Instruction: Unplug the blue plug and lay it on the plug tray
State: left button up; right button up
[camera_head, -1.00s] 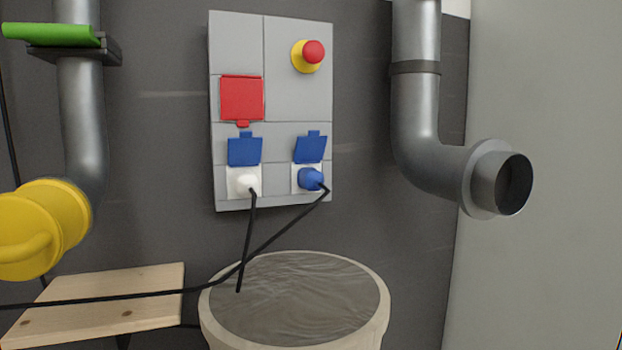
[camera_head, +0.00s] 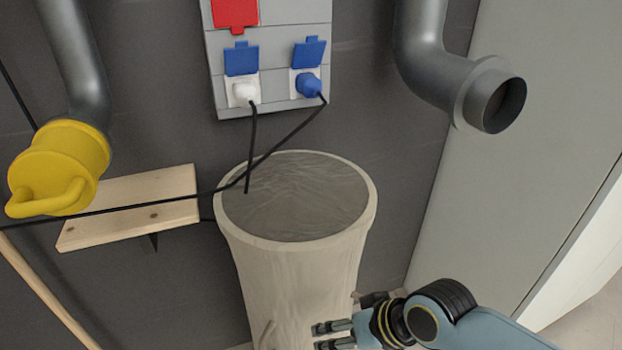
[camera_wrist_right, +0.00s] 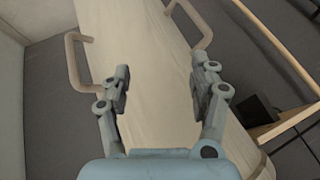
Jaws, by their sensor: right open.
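The blue plug (camera_head: 309,86) sits in the right socket of the grey wall panel (camera_head: 282,50), under a raised blue lid. A black cable runs from it down to the left. A white plug (camera_head: 243,92) sits in the left socket. A wooden shelf (camera_head: 130,193) on the wall at left may be the plug tray; I cannot tell. My right gripper (camera_head: 325,336) is low at the front, well below the panel, beside the tall pale bin. In the right wrist view my right gripper (camera_wrist_right: 158,82) is open and empty, facing the bin's side. My left gripper is not in view.
The pale bin (camera_head: 300,262) with a grey top stands below the panel; its handles (camera_wrist_right: 78,58) show in the right wrist view. A grey pipe (camera_head: 470,85) juts out at right. A yellow-capped pipe (camera_head: 58,168) is at left. A cable crosses above the shelf.

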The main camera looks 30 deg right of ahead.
jog(key=w+a+r+m+t+y+p, duration=0.1)
jog(key=w+a+r+m+t+y, duration=0.2)
jog(key=r, duration=0.8)
jog(key=w+a+r+m+t+y+p, duration=0.1)
jog(key=w+r+m+t+p, duration=0.3)
jog(key=r, duration=0.6)
jog(key=w+a+r+m+t+y+b, duration=0.15)
jog(key=w+r, duration=0.35)
jog(key=r, duration=0.6)
jog(key=m+t+h, duration=0.3)
jog(key=m+h, duration=0.9)
jog(key=m, duration=1.4)
send_near(310, 87)
jog(key=x, duration=0.2)
jog(key=shift+w+d+f+p, duration=0.1)
jog(key=shift+w+d+p, duration=0.2)
jog(key=shift+w+d, duration=0.05)
jog(key=shift+d+f+m+g+h, duration=0.1)
jog(key=shift+f+m+g+h, duration=0.05)
jog(key=shift+m+g+h, duration=0.1)
jog(key=shift+x, duration=4.55)
